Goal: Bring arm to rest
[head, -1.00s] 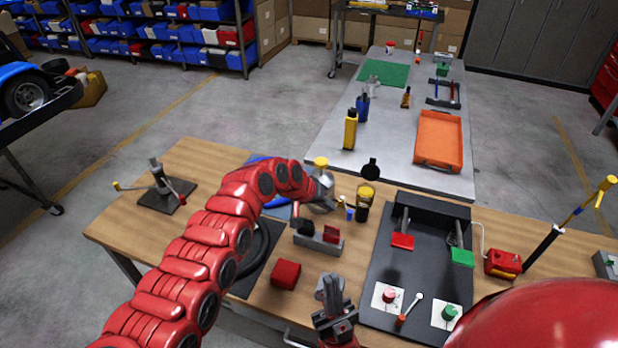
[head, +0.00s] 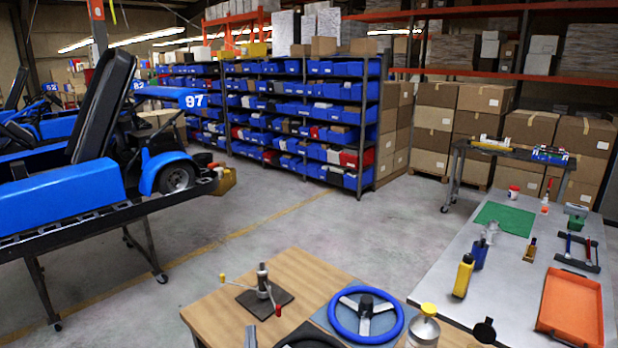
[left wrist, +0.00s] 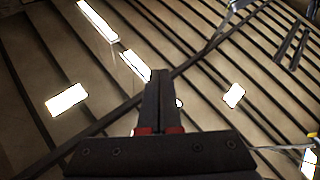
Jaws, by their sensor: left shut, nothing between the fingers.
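My left gripper (left wrist: 158,103) shows in the left wrist view, its two dark fingers together with nothing between them. Behind the fingers is the roof with dark beams and bright lamps, so the gripper points upward. My left arm is otherwise out of the head view. My right gripper is in neither current view.
On the wooden table are a stand with handles (head: 262,292), a blue steering wheel (head: 342,326) and a yellow-capped container (head: 422,331). A grey table (head: 500,268) holds an orange tray (head: 572,309) and bottles. A blue kart (head: 60,190) rests on a stand at left. Floor between is clear.

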